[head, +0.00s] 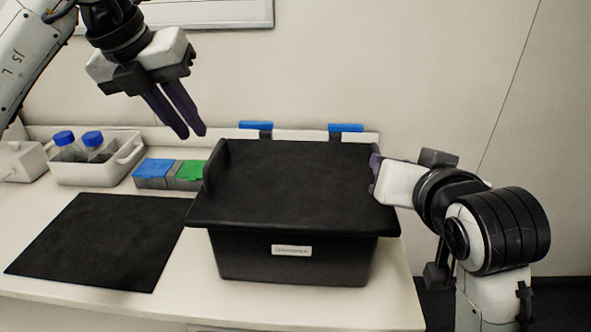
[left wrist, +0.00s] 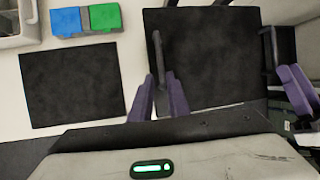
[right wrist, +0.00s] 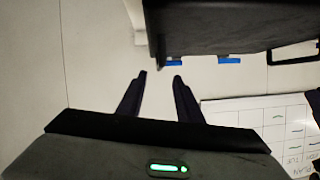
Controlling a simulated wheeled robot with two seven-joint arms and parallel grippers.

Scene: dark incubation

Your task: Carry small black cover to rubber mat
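The black cover (head: 300,180) lies flat on top of a black box (head: 245,258), with an upright handle-like piece at its left edge. It also shows in the left wrist view (left wrist: 215,60). The black rubber mat (head: 95,240) lies flat and bare on the table left of the box; it also shows in the left wrist view (left wrist: 70,85). My left gripper (head: 192,132) hangs above the cover's left side, fingers slightly apart and empty. My right gripper (right wrist: 160,75) is open and empty beside the box's right side; its fingers are partly hidden in the head view.
Behind the mat are a white bin (head: 95,170) with two blue-capped bottles, and a rack with blue (head: 155,168) and green (head: 190,170) tops. Two blue-topped clips (head: 256,125) (head: 346,128) show behind the box. A wall closes the back.

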